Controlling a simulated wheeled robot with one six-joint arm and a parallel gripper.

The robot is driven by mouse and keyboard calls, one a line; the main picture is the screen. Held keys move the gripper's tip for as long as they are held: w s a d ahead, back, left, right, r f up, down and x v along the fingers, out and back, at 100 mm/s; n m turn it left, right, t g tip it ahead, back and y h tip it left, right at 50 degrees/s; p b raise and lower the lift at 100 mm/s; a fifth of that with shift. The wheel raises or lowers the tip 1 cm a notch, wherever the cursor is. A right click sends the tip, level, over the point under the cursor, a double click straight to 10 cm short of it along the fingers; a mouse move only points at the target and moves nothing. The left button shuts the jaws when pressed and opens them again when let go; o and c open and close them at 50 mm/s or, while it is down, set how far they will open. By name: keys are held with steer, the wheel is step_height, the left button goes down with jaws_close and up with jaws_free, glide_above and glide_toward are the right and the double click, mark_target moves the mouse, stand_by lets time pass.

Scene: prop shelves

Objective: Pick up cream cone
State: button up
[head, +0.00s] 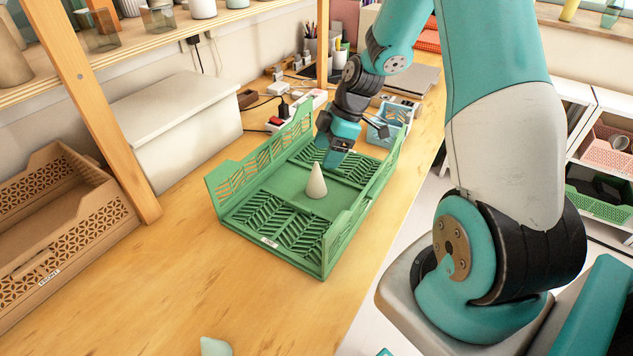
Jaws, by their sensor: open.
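The cream cone (316,183) stands upright, point up, on the floor of a green crate (262,240) with patterned walls. My gripper (333,160) is over the crate, just behind and slightly right of the cone's tip in the picture. It is open and holds nothing that I can see. Its fingers are small and partly hidden in this view, and I cannot tell the exact gap between them and the cone.
The crate walls rise around the cone on the left and right. A brown crate (85,235), a white box (165,125) and a wooden post (100,110) stand to the left. A small blue basket (386,128) is behind. The table front is mostly clear.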

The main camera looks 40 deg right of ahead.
mark_target(316, 174)
steer(key=p+x, duration=0.1)
steer(key=x, duration=0.6)
steer(key=shift+f, duration=0.3)
steer(key=c, duration=1)
steer(key=shift+r, duration=0.1)
